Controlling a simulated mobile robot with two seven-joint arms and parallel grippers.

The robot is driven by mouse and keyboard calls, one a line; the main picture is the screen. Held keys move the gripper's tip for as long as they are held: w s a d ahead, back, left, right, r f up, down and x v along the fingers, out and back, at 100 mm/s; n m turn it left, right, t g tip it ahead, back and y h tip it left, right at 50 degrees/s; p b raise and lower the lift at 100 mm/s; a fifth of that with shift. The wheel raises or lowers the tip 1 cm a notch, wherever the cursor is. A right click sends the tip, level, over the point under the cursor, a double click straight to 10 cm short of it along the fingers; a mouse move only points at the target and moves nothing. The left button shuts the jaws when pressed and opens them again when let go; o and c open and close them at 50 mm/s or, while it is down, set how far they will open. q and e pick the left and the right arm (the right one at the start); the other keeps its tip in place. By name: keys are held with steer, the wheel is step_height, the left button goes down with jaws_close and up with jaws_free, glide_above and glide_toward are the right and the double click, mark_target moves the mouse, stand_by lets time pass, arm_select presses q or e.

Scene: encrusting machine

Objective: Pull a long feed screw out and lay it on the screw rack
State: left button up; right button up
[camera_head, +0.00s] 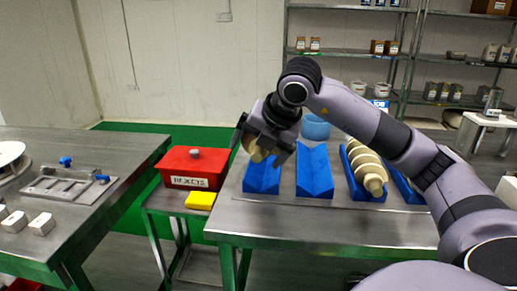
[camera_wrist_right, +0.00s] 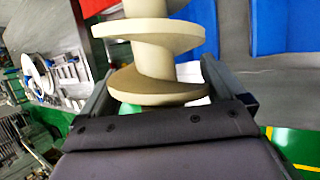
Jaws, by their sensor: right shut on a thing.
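My right gripper (camera_head: 259,147) is above the leftmost blue V-shaped block (camera_head: 262,180) of the rack in the head view. It is shut on a cream feed screw (camera_wrist_right: 155,45), whose wide spiral flights fill the space between the fingers in the right wrist view. In the head view only a small end of this screw shows below the fingers; the rest is hidden behind my gripper. I cannot tell whether it touches the block. A second cream screw (camera_head: 364,165) lies in a blue block further right. The middle blue block (camera_head: 314,172) is empty. My left gripper is not in view.
The rack stands on a steel table (camera_head: 300,222). A red box (camera_head: 193,167) and a yellow block (camera_head: 200,200) are on a lower stand to the left. A steel bench (camera_head: 85,195) with metal parts is at far left. A blue round container (camera_head: 315,128) stands behind the blocks.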

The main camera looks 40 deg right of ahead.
stand_by(0.4)
steer(key=shift+f+b, duration=1.2)
steer(key=shift+f, duration=0.1)
steer(key=shift+f+b, duration=0.95)
steer(key=shift+b, duration=0.05)
steer(key=shift+r+p, duration=1.85)
steer(key=shift+r, duration=0.35)
steer(key=shift+r, duration=0.1)
